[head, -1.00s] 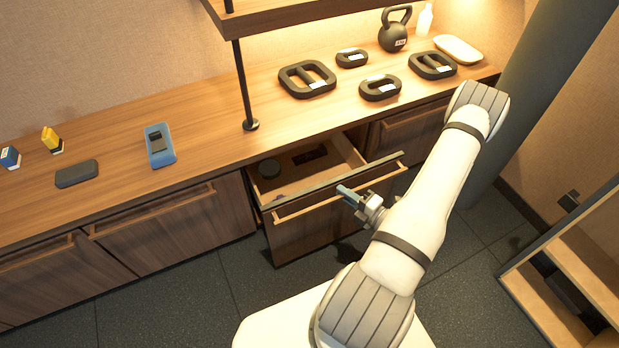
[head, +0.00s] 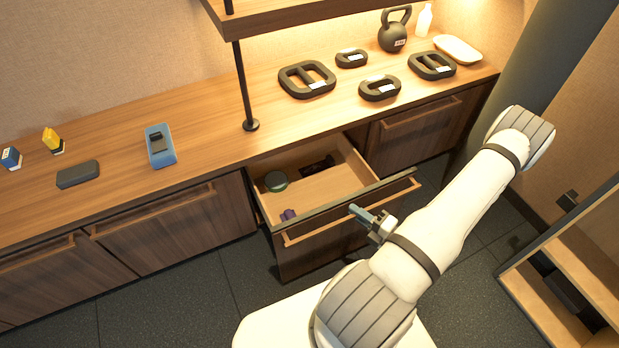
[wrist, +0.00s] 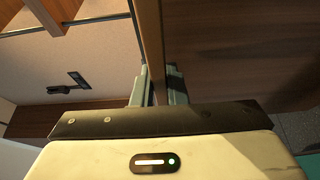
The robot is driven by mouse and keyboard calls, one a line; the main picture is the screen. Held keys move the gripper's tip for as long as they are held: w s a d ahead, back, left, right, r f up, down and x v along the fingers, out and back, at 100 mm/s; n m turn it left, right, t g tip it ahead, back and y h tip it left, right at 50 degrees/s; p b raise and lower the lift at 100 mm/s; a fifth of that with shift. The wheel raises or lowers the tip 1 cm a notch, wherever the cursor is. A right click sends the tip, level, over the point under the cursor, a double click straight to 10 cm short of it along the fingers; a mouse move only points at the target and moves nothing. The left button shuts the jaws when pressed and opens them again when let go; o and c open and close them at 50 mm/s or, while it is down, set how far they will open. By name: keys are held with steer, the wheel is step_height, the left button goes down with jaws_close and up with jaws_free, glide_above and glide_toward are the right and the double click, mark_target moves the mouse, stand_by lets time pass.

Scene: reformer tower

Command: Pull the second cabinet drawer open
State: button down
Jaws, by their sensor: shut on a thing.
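The cabinet drawer (head: 330,248) is pulled well out from under the counter, and its inside shows in the head view. It holds a dark green round object (head: 276,181), a small purple object (head: 288,215) and a dark object (head: 318,166) near the back. A wooden handle rail (head: 303,234) runs along the top of its front. My gripper (head: 362,214) is at this rail, right of its middle. In the wrist view, my gripper (wrist: 158,84) has its two fingers on either side of the wooden rail (wrist: 150,40), shut on it.
The counter (head: 205,120) holds weight plates (head: 307,79), a kettlebell (head: 394,30), a blue device (head: 160,146) and a dark case (head: 77,174). Closed cabinet fronts (head: 165,225) flank the drawer. A wooden shelf unit (head: 570,275) stands at the right.

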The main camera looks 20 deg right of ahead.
steer(key=shift+s+d, duration=0.15)
steer(key=shift+s, duration=2.55)
steer(key=c, duration=0.8)
jaws_free()
steer(key=p+v, duration=0.1)
steer(key=v, duration=0.5)
